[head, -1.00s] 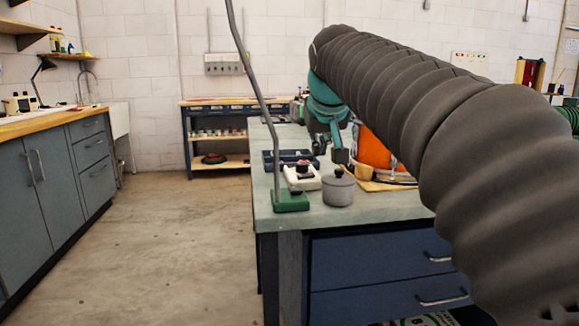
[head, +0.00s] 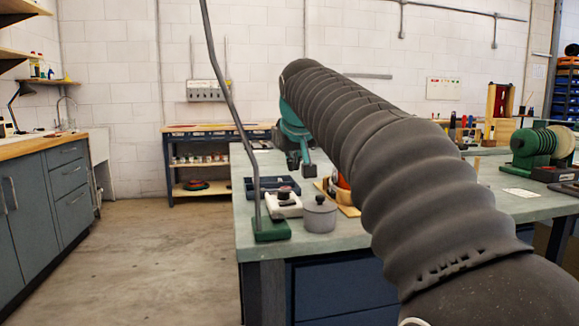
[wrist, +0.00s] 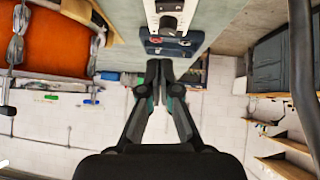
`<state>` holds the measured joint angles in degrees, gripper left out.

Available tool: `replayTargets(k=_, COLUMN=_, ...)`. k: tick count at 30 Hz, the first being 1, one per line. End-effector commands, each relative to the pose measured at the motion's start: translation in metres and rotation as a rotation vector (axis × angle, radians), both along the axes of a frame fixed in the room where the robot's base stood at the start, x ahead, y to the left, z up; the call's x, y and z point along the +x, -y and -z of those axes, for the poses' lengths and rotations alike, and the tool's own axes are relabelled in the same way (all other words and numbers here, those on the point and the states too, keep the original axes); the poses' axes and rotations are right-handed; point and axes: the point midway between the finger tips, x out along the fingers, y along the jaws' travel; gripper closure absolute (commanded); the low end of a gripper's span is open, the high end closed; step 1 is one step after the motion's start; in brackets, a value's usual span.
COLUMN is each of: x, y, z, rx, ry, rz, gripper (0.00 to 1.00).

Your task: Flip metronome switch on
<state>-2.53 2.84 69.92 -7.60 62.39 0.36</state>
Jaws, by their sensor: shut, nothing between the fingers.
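A small white device with dark parts on top (head: 284,206) stands near the bench's near left corner; it may be the metronome. It also shows at the top of the wrist view (wrist: 168,8), upside down, with a dark knob or switch on it; its setting is too small to tell. My gripper (head: 300,168) hangs above the bench, beyond the device and apart from it. In the wrist view my gripper (wrist: 158,68) is shut and empty, with its fingertips together.
A grey lidded pot (head: 320,216) stands right of the device. A green base (head: 272,231) with a tall bent pole stands in front. A dark tray (head: 236,186) lies behind. An orange drum (wrist: 48,38) is partly hidden by my arm in the head view. The floor at left is clear.

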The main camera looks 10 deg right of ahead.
Motion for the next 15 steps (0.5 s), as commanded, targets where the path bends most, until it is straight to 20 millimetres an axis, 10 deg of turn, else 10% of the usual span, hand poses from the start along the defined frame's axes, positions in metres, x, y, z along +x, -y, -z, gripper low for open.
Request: replayTargets(k=15, x=0.052, y=0.009, z=0.072, rx=0.000, ry=-0.002, rz=0.002, gripper=1.00)
